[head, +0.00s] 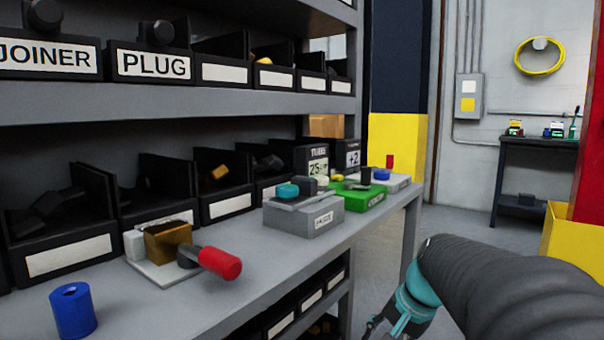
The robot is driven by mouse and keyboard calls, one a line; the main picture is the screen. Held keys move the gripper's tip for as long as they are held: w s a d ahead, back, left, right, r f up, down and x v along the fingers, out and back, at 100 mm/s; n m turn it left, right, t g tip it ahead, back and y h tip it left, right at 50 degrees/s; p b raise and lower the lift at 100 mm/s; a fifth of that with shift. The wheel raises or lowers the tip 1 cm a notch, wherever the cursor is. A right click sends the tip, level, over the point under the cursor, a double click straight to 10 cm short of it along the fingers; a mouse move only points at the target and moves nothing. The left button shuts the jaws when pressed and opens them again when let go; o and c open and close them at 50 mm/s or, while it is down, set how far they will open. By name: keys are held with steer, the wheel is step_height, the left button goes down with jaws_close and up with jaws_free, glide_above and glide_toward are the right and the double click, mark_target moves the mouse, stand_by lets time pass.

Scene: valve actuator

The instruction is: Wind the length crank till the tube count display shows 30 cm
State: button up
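The tube display (317,166) is a dark box with a pale screen on the shelf, headed "TUBES". It seems to read 25 with small unit letters. A grey box (304,220) with a small teal part and grey parts on top stands in front of it; I cannot tell whether one of these is the length crank. A red-handled lever (220,263) sticks out from a brass block (167,241) on a white plate, nearer on the shelf. My gripper (372,328) is at the bottom edge, right of the shelf and apart from these things. It is mostly cut off, so its opening is unclear.
Black bins line the grey shelf (200,310) at the back. A blue cylinder (73,310) stands at the near left. A green tray (358,199) and another display (347,156) reading +2 are farther right. Open floor lies right of the shelf.

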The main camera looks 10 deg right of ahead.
steer(key=w+d+r+m+t+y, duration=0.3)
steer(key=w+d+r+m, duration=0.2)
steer(key=w+d+m, duration=0.35)
steer(key=m+t+y, duration=0.6)
steer(key=m+y, duration=0.1)
steer(key=m, duration=0.2)
glide_toward(366, 185)
step_height(366, 185, up, 3)
steer(key=s+d, duration=0.1)
steer(key=d, duration=0.2)
steer(key=b+x, duration=0.1)
steer(key=x, duration=1.2)
steer(key=shift+a+f, duration=0.1)
steer(key=shift+a, duration=0.15)
steer(key=shift+s, duration=0.1)
jaws_close()
